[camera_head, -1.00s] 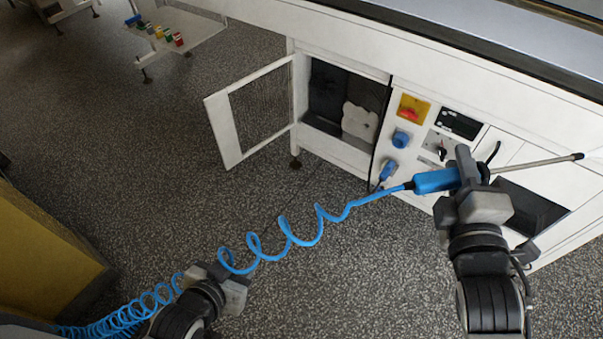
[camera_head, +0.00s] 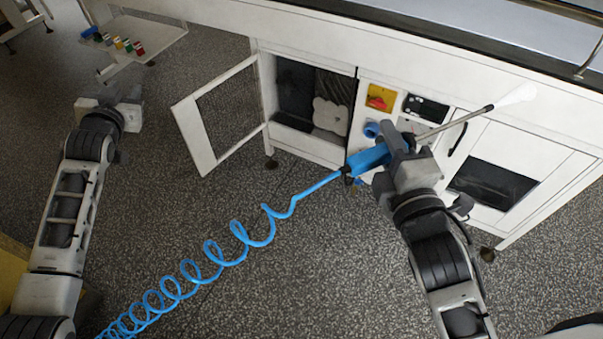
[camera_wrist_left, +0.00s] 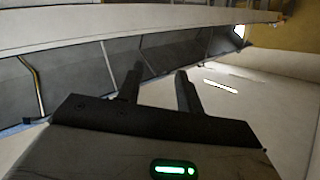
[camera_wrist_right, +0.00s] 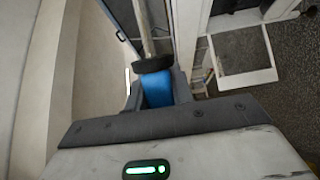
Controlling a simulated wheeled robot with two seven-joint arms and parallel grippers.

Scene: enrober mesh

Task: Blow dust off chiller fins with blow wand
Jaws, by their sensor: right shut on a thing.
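The blow wand has a blue handle (camera_head: 368,158) and a thin metal tube (camera_head: 455,124). My right gripper (camera_head: 400,148) is shut on the wand in front of the control panel; the blue handle also shows between its fingers in the right wrist view (camera_wrist_right: 157,88). The tube points up and right, away from the open compartment, with a pale cone (camera_head: 516,95) at its tip. In the compartment are dark surfaces, likely the chiller fins (camera_head: 295,88), and a pale grey dust-like patch (camera_head: 329,115). My left gripper (camera_head: 128,100) is open and empty, left of the open door.
The white-framed door (camera_head: 190,135) stands open to the left of the compartment. A coiled blue hose (camera_head: 205,258) runs from the handle to the lower left. A yellow-and-red switch (camera_head: 380,97) sits on the panel. A small shelf (camera_head: 150,38) holds coloured items.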

